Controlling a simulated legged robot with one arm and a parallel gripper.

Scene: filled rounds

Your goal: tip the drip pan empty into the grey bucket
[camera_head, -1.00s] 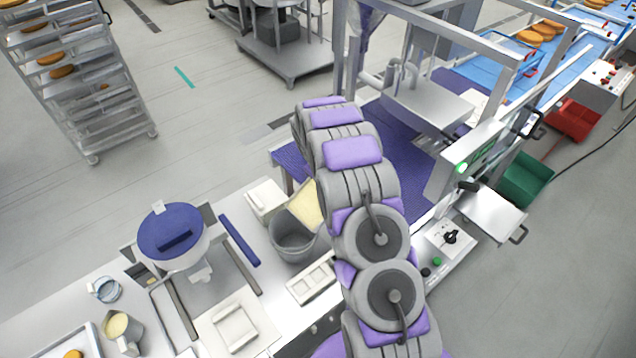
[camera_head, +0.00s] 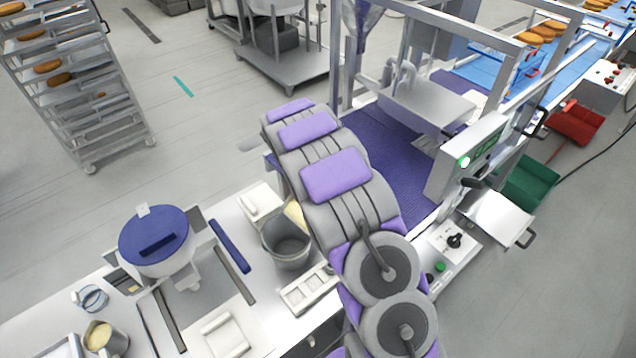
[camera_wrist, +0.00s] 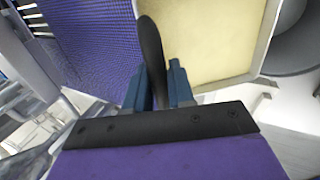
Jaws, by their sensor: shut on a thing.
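The grey bucket (camera_head: 288,256) stands on the white counter, left of my arm in the head view. Its curved grey side also shows at the upper right of the wrist view (camera_wrist: 296,48). The drip pan (camera_wrist: 212,40) has a pale yellow face with a light rim, and fills the top middle of the wrist view. In the head view only a cream sliver of the pan (camera_head: 296,214) shows at the bucket's far rim, partly behind my arm. My gripper (camera_wrist: 158,78) is shut on the pan's black handle (camera_wrist: 151,45).
A white block (camera_head: 259,202) sits behind the bucket, and a white sectioned tray (camera_head: 306,290) in front. A blue-lidded hopper (camera_head: 155,238) stands left. A purple belt (camera_head: 400,150) and metal frame lie behind and right of my arm.

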